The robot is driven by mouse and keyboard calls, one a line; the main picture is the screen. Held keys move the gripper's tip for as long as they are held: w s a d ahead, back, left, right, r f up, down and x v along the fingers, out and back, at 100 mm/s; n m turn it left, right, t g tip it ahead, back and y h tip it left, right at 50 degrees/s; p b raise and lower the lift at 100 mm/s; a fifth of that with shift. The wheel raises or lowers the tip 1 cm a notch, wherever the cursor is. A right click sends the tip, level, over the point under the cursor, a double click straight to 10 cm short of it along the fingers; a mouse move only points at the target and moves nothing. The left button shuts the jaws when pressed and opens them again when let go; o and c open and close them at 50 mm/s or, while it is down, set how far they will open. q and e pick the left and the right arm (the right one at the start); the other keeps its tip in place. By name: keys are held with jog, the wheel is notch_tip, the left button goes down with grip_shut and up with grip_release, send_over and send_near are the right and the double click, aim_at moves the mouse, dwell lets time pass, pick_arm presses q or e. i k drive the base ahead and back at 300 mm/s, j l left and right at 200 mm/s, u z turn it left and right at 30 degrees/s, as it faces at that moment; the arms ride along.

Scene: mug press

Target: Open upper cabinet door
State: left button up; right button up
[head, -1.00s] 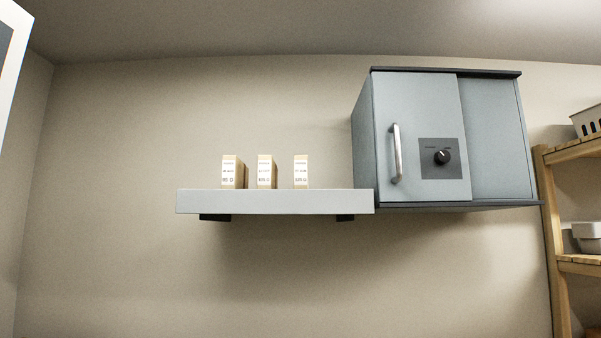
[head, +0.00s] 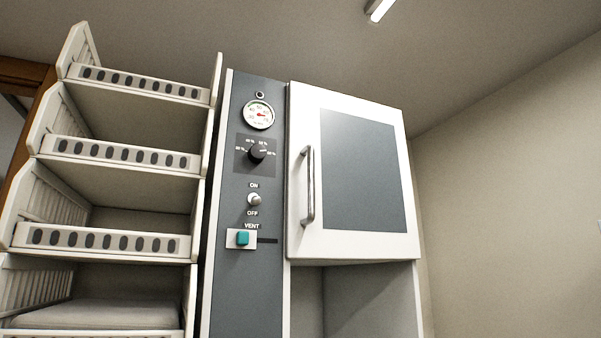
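The upper cabinet door (head: 362,180) is in the right half of the head view. It is white with a dark grey panel (head: 362,170) in its middle. It looks closed. A vertical metal bar handle (head: 309,187) is fixed near its left edge. Below the door is an open recess (head: 365,295) with grey inner walls. Neither of my grippers is in view, and nothing touches the handle or door.
Left of the door is a dark control panel (head: 243,290) with a gauge (head: 258,114), black dial (head: 257,150), toggle switch (head: 254,199) and teal vent button (head: 243,238). A rack of white slotted trays (head: 110,240) stands further left. Bare wall (head: 510,200) lies right.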

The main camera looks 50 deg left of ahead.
aim_at(349, 193)
jog(key=u, duration=1.2)
